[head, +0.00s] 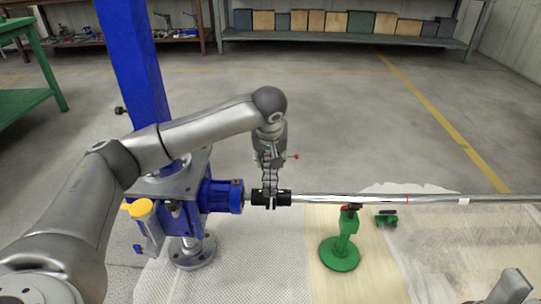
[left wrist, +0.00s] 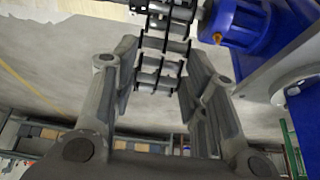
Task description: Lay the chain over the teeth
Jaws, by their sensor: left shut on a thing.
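My left gripper (head: 270,185) points down from above at the black coupling (head: 285,198) on the shaft, beside the blue motor (head: 222,196). In the left wrist view the gripper's two fingers (left wrist: 160,48) are closed on the chain (left wrist: 158,80), a dark-and-silver double-row link strip. The chain runs between the fingers and on past the tips toward the shaft. The coupling's teeth are too small and too covered to make out, and I cannot tell whether the chain touches them.
A long silver shaft (head: 385,198) runs right from the coupling. A green screw jack (head: 341,250) stands under it, with a smaller green item (head: 387,218) beside it. A blue column (head: 140,65) rises behind my left arm. The floor behind the shaft is open.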

